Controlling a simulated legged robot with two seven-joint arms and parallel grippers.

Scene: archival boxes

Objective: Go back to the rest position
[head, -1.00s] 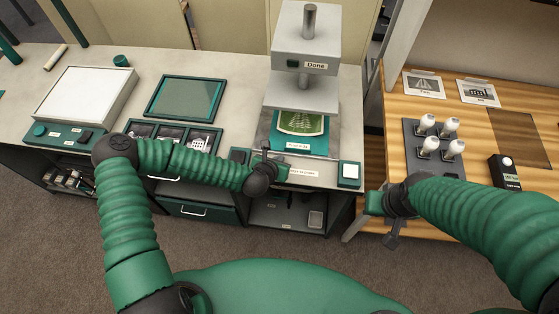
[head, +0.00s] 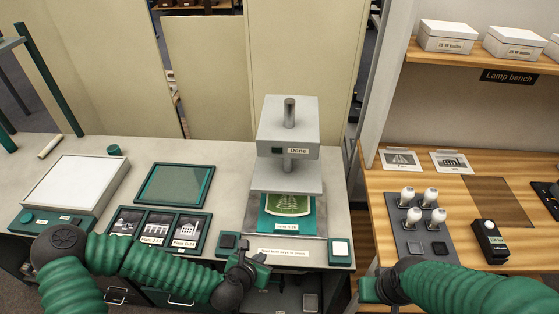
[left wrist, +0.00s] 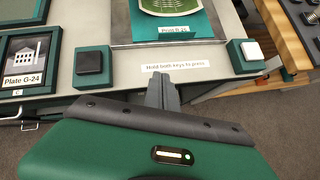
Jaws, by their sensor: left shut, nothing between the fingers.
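My left gripper (head: 252,262) is in front of the press at the bench's front edge, shut and empty. In the left wrist view its closed fingers (left wrist: 163,92) point at the "Hold both keys to press" label (left wrist: 176,67), between the black key (left wrist: 92,66) and the white key (left wrist: 246,55), touching neither. My right gripper (head: 380,288) is low in front of the lamp bench; its fingers are not clear, so I cannot tell its state. The press (head: 288,130) reads "Done", its head raised above a green print (head: 289,204) lying on the bed.
A lightbox (head: 78,190), a green-framed panel (head: 175,184) and a rack of plates (head: 159,231) lie left of the press. On the right, the lamp bench (head: 470,190) holds several white bulbs (head: 407,196) and a small black device (head: 490,241). White boxes (head: 447,36) sit above.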

